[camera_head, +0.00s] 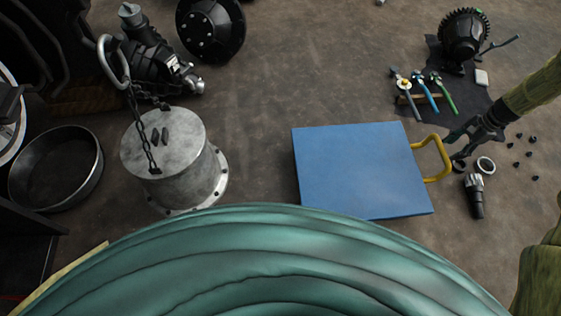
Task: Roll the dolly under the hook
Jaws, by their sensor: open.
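The dolly (358,170) is a flat blue platform on the floor at centre right, with a yellow handle (442,160) on its right side. Its wheels are hidden. My gripper (454,147) is open at the right of the handle, its fingers close to the yellow bar. I cannot tell whether they touch it. A silver hook or link (113,62) with a dark chain (143,122) shows at the upper left, in front of a grey flanged cylinder (205,160). The dolly is well to the right of the hook.
A dark mat (447,88) holds hand tools and a gear part at upper right. Small parts (474,190) lie right of the handle. Floor between cylinder and dolly is clear.

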